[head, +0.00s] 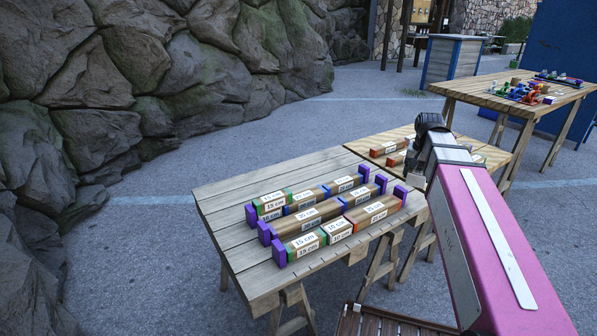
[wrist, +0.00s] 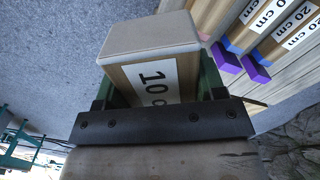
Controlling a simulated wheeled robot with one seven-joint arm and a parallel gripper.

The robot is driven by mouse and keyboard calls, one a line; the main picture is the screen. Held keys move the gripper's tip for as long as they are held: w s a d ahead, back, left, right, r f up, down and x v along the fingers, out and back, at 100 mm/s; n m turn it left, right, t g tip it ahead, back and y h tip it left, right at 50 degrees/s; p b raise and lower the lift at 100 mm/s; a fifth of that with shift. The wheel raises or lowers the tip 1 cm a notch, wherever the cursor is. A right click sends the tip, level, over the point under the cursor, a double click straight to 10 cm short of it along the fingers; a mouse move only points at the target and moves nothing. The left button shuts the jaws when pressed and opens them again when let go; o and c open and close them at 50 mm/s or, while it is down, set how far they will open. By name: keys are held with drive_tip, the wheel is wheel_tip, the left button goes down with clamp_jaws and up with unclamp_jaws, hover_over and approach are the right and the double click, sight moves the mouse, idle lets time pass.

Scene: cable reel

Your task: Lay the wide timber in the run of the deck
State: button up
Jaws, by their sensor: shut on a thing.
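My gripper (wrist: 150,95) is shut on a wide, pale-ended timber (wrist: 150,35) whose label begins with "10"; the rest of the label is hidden. In the head view the grey end of this timber (head: 416,182) shows beside my arm, near the right end of the deck, apparently above the table; my fingers are mostly hidden there. The deck is three rows of labelled timbers: a far row (head: 307,198), a middle row (head: 312,218) and a near row (head: 340,230). Purple end blocks (head: 279,253) bound the rows. I cannot make out a clear gap in any row.
The rows lie on a slatted wooden table (head: 225,190). Loose red-ended timbers (head: 389,147) lie on the table section behind my arm. Another table with coloured items (head: 540,90) stands at the back right. A rock wall (head: 150,90) stands at the left.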

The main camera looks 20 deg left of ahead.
drive_tip(key=a+f+m, duration=0.2)
drive_tip(key=a+m, duration=0.1)
drive_tip(key=a, duration=2)
drive_tip(key=m, duration=0.3)
hover_over(301, 196)
drive_tip(key=f, duration=0.2)
drive_tip(key=shift+w+d+f, duration=0.1)
drive_tip(key=shift+w+f, duration=0.05)
drive_tip(key=shift+f, duration=3.5)
drive_tip(key=shift+f, duration=0.35)
drive_tip(key=o, duration=1)
drive_tip(key=shift+r, duration=0.1)
wheel_tip(301, 196, up, 11)
drive_tip(key=shift+f, duration=0.2)
